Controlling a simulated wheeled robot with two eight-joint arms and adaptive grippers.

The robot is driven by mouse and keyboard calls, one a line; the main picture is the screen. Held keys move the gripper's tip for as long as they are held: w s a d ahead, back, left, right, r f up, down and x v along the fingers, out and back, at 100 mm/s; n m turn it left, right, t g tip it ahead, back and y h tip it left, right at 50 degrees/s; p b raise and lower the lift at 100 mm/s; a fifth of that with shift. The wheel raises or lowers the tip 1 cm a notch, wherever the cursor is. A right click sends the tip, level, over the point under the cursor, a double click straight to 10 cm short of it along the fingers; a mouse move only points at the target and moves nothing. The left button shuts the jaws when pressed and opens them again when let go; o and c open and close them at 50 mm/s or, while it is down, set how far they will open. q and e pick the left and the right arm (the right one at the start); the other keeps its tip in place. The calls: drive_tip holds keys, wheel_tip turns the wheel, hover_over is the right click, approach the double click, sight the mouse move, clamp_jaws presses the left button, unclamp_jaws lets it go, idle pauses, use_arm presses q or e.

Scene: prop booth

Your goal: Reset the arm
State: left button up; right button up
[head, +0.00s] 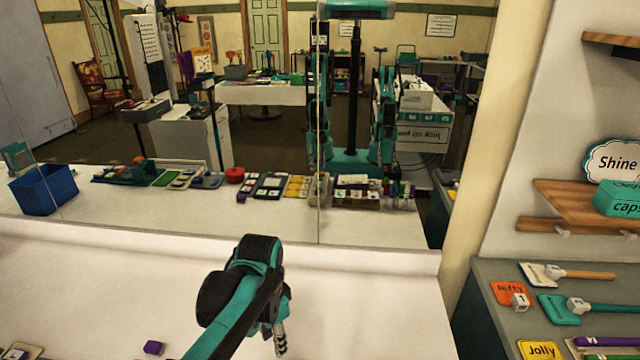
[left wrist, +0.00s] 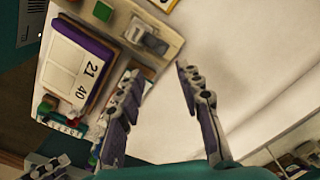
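My left arm reaches up from the bottom of the head view over the white table (head: 370,300). My left gripper (head: 279,340) points down there, its fingers seen edge-on. In the left wrist view my left gripper (left wrist: 156,75) has its two fingers apart, with nothing between them. A dark jointed shape at that view's lower left edge looks like part of my right gripper (left wrist: 46,166), but it is too cut off to read.
A small purple block (head: 153,347) lies left of my left arm. The left wrist view shows a tray with a number card (left wrist: 72,65). A mirror stands behind the table and reflects the room. A side counter (head: 490,340) with signs is at right. The table's middle is bare.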

use_arm(q)
drive_tip(key=s+a+n+t, duration=0.4)
drive_tip(key=s+n+t, duration=0.3)
drive_tip(key=s+n, duration=0.1)
drive_tip(key=shift+s+a+f+n, duration=0.15)
drive_tip(key=shift+a+f+n, duration=0.1)
drive_tip(key=shift+f+n, duration=0.3)
idle(1.9)
